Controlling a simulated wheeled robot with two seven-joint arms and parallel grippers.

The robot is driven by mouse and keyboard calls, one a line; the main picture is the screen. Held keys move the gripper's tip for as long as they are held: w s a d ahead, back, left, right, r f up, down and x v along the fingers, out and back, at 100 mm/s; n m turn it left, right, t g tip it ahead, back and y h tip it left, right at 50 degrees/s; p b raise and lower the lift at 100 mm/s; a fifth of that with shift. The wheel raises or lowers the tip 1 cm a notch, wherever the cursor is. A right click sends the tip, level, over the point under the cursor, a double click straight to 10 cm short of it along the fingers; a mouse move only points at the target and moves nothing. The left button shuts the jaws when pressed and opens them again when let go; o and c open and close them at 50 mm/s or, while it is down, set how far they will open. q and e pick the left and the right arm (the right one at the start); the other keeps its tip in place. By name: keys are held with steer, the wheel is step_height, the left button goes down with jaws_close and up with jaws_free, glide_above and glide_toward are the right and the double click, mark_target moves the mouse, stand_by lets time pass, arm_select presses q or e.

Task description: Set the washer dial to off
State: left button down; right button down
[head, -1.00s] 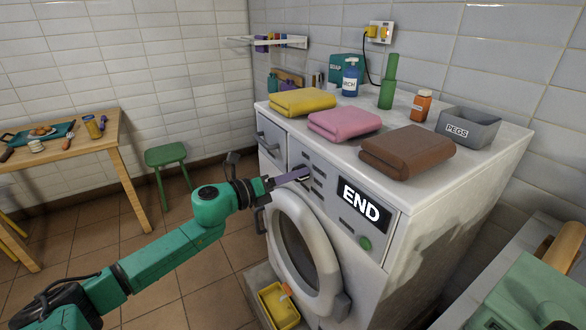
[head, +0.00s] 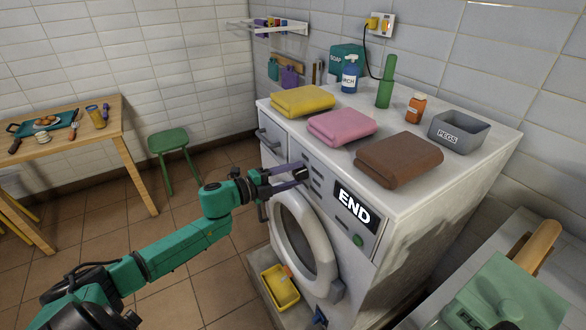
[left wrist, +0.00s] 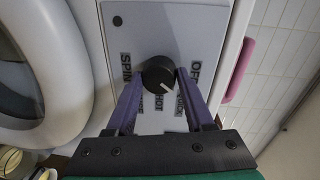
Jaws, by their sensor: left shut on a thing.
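The white washer (head: 410,215) stands against the tiled wall, with an END display (head: 353,203) on its front. Its round black dial (left wrist: 158,74) has a white mark towards the lower right, roughly between the HOT and QUICK labels. The OFF label (left wrist: 195,70) is to the upper right of the dial, and SPIN is to the upper left. My left gripper (head: 299,174) is shut on the dial, one purple finger on each side. Its fingers also show in the left wrist view (left wrist: 158,82). The lower labels are partly hidden by the fingers. My right gripper is not in view.
Folded yellow (head: 303,101), pink (head: 342,126) and brown (head: 398,160) towels, bottles and a grey PEGS box (head: 459,131) are on the washer top. A yellow tub (head: 280,288) is below the door. A green stool (head: 168,142) and wooden table (head: 80,137) stand left, with open floor between.

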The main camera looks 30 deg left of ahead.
arm_select(q)
steer(key=n+p, duration=0.2)
steer(key=n, duration=0.2)
steer(key=shift+r+h, duration=0.1)
steer(key=shift+h, duration=0.2)
steer(key=shift+n+p, duration=0.9)
steer(key=shift+n, duration=0.6)
steer(key=shift+c, duration=1.4)
jaws_free()
steer(key=shift+w+f, duration=0.1)
steer(key=shift+f, duration=0.1)
steer(key=v, duration=1.4)
steer(key=shift+a, duration=0.3)
